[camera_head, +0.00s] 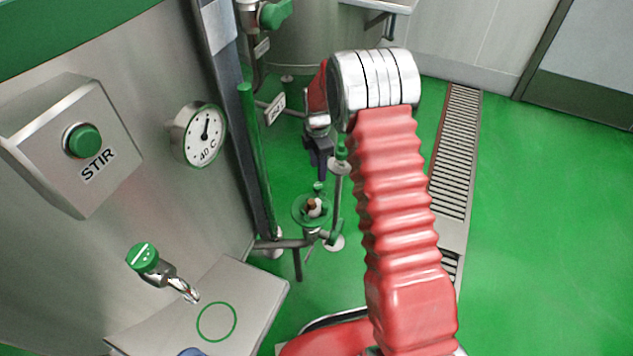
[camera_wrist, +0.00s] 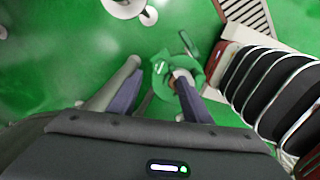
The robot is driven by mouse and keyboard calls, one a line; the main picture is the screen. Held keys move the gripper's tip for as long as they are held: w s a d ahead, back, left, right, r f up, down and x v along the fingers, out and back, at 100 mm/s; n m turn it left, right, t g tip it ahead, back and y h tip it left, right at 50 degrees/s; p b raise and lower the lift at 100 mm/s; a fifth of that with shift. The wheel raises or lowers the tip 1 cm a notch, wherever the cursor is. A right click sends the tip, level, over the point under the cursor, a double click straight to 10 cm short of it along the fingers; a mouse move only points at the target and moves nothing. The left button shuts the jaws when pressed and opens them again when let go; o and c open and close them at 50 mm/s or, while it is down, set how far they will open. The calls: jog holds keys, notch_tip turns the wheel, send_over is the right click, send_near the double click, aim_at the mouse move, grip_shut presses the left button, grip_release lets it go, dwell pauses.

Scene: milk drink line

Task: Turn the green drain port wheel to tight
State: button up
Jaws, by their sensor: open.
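The green drain port wheel (camera_head: 298,210) sits low over the floor on a metal pipe fitting in the head view. My gripper (camera_head: 321,172) hangs above the wheel in the head view, pointing down. In the wrist view my gripper (camera_wrist: 157,98) has its two fingers apart with nothing held between them. I cannot tell the exact height gap to the wheel.
A green upright pipe (camera_head: 255,150) and dark post stand left of the wheel. A thin pipe with a round white foot (camera_head: 335,242) stands close right. A floor drain grate (camera_head: 454,150) runs further right. A STIR button box (camera_head: 72,140), a dial (camera_head: 203,135) and a tap (camera_head: 145,257) are left.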

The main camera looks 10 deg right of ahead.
aim_at(318, 185)
notch_tip(318, 185, down, 8)
jog(key=shift+r, duration=0.15)
dwell(0.4)
